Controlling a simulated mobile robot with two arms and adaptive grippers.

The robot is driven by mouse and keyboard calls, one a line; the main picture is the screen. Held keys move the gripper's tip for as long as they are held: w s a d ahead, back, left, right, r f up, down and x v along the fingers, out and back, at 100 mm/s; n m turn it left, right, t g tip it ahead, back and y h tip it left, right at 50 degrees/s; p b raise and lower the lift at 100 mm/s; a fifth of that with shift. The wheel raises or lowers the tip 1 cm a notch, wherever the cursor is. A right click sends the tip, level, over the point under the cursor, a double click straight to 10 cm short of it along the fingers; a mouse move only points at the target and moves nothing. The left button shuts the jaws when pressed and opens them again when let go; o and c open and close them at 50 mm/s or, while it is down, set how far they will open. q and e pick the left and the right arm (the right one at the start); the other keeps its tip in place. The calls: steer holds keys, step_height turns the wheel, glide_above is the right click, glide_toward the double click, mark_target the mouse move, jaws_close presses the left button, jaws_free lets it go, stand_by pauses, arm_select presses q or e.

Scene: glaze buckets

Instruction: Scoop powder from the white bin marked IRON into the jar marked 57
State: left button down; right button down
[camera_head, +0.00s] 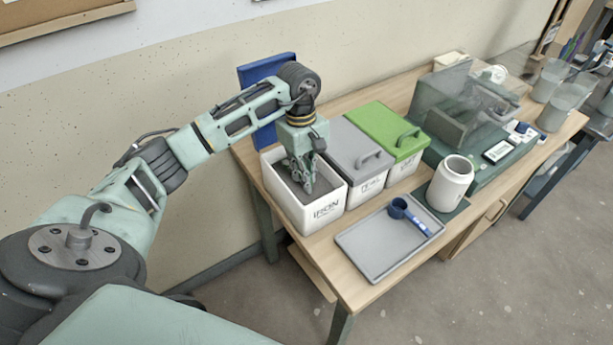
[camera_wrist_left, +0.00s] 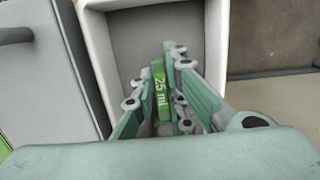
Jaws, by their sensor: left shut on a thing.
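The white bin marked IRON (camera_head: 318,207) stands open at the left end of the table, with dark grey powder in it. My left gripper (camera_head: 308,180) reaches down into this bin. In the left wrist view the gripper (camera_wrist_left: 168,105) is shut on the handle of a green scoop marked 25 ml (camera_wrist_left: 160,92). The scoop's bowl is hidden, so I cannot tell whether it holds powder. The bin's wall (camera_wrist_left: 101,62) also shows there. An open white jar (camera_head: 450,185) stands on a dark green mat to the right; no number is readable on it. My right gripper is not in view.
A grey-lidded bin (camera_head: 357,152) and a green-lidded bin (camera_head: 388,130) stand right of the IRON bin. A blue lid (camera_head: 262,72) is behind it. A grey tray (camera_head: 378,252) in front holds a blue scoop (camera_head: 400,208). A balance with a clear hood (camera_head: 475,95) stands behind the jar.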

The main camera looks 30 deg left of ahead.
arm_select(q)
steer(key=shift+s+d+r+p, duration=0.1)
steer(key=shift+r+p, duration=0.25)
steer(key=shift+r, duration=0.4)
steer(key=shift+s+d+r+p, duration=0.1)
steer(key=shift+r+p, duration=0.2)
steer(key=shift+r, duration=0.4)
steer(key=shift+d+r+p, duration=0.1)
steer(key=shift+r+p, duration=0.4)
steer(key=shift+r, duration=0.3)
steer(key=shift+s+d+r+h+p, duration=0.1)
steer(key=shift+d+r+h+p, duration=0.1)
steer(key=shift+r+p, duration=0.4)
steer(key=shift+s+d+r+h+p, duration=0.1)
steer(key=shift+r+h+p, duration=0.1)
steer(key=shift+r, duration=0.65)
steer(key=s+d+r+y+p, duration=0.2)
steer(key=d+r, duration=0.2)
steer(key=shift+d+t+p, duration=0.3)
steer(key=shift+d+p, duration=0.1)
steer(key=shift+w, duration=0.1)
